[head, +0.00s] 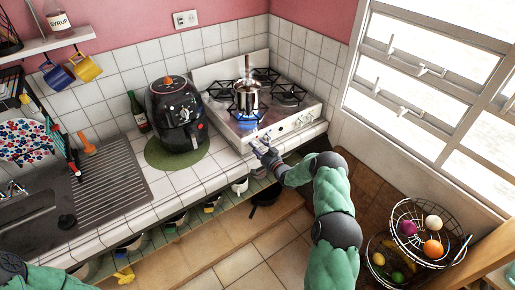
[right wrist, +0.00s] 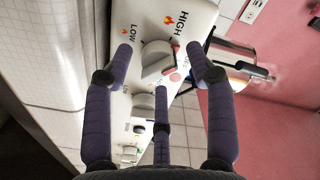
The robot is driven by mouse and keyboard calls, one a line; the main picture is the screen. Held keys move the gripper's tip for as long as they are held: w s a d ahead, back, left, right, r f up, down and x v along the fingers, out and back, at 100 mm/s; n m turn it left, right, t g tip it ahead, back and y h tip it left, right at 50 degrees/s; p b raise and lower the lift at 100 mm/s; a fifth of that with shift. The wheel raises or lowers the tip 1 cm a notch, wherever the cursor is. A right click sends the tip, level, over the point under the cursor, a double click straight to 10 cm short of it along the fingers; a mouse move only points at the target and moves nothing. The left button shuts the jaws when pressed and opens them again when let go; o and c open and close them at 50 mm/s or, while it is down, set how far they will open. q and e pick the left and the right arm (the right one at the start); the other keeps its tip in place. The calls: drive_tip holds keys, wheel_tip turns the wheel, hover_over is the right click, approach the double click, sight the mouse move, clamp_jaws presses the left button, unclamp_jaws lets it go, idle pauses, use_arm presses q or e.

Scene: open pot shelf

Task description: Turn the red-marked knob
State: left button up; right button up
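The white stove (head: 225,118) stands on the counter, with knobs along its front panel. In the right wrist view a pale round knob (right wrist: 156,58) with a raised grip bar sits between LOW and HIGH labels. A small red mark (right wrist: 175,77) shows at its lower right edge. My right gripper (head: 262,152) is at the left part of the stove's front panel. In the right wrist view its dark purple fingers (right wrist: 160,62) are spread around the knob, with gaps at both sides; contact is not clear. My left gripper is out of view; only part of that arm shows.
A metal pot (head: 247,97) stands on a front burner, with a blue glow below it. A black air fryer (head: 177,112) stands left of the stove on a green mat (head: 160,157). A wire fruit basket (head: 415,262) is at lower right. Another knob (right wrist: 139,129) is nearby.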

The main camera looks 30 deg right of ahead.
drive_tip(key=c, duration=0.9)
drive_tip(key=shift+n+b, duration=0.5)
drive_tip(key=shift+b, duration=0.25)
drive_tip(key=n+b, duration=0.8)
drive_tip(key=b, duration=0.2)
drive_tip(key=shift+n, duration=0.3)
drive_tip(key=n+b, duration=0.4)
drive_tip(key=b, duration=0.1)
drive_tip(key=n+b, duration=0.4)
drive_tip(key=b, duration=0.2)
drive_tip(key=shift+a+r+n, duration=0.15)
drive_tip(key=shift+n, duration=0.15)
drive_tip(key=shift+a+r+n+b, duration=0.1)
drive_tip(key=shift+n+b, duration=1.2)
drive_tip(key=shift+b, duration=0.05)
